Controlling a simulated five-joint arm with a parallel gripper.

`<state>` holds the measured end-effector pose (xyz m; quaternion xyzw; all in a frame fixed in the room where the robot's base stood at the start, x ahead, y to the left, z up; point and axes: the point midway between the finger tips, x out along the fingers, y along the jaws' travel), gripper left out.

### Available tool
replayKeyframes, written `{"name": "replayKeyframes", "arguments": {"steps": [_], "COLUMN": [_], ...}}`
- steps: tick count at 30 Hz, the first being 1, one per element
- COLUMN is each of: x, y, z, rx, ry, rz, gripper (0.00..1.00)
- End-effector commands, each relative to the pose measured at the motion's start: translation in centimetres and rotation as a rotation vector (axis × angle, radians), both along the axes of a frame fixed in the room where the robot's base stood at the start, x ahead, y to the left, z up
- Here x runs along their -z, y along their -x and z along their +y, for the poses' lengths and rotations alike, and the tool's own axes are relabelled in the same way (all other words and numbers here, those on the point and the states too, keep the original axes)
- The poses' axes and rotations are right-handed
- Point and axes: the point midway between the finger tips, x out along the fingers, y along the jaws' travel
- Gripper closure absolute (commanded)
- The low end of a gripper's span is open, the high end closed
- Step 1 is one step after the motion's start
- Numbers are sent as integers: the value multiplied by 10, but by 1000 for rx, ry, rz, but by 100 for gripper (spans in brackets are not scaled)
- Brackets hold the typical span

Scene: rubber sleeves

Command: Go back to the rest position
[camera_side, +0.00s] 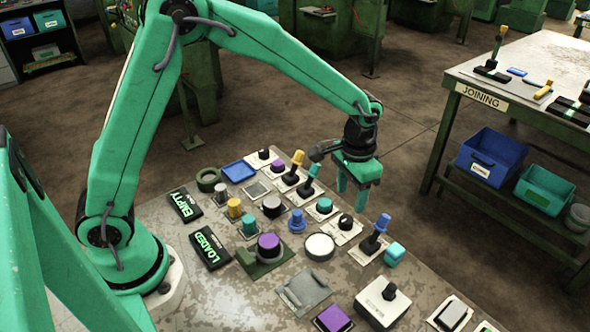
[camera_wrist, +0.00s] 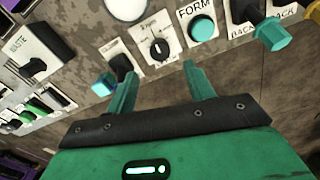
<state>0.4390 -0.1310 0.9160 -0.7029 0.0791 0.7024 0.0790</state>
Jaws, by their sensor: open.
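My gripper (camera_side: 358,185) is in the side view, raised over the far right edge of the worktable (camera_side: 180,285), with its green fingers pointing down. In the wrist view my gripper (camera_wrist: 158,85) shows its two fingers apart, with nothing between them. Beyond the fingertips in that view are a black knob (camera_wrist: 158,48) on a white plate and a teal button (camera_wrist: 203,28) on a plate marked FORM. No marker for a rest position shows in either view.
The table carries many controls, among them a purple-topped button (camera_side: 268,243), a blue-topped lever (camera_side: 378,232) and a loose-looking teal block (camera_side: 395,254). Signs read EMPTY (camera_side: 186,205) and LOADED (camera_side: 210,247). A JOINING bench (camera_side: 500,75) stands at right; floor lies between.

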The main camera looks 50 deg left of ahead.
Motion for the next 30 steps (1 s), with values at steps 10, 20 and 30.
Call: {"name": "replayKeyframes", "arguments": {"steps": [10, 20, 30], "x": [-1, -27, -85], "y": [0, 9, 42], "z": [0, 13, 46], "rx": [0, -17, -62], "ry": [0, 10, 32], "rz": [0, -36, -130], "gripper": [47, 47, 47]}}
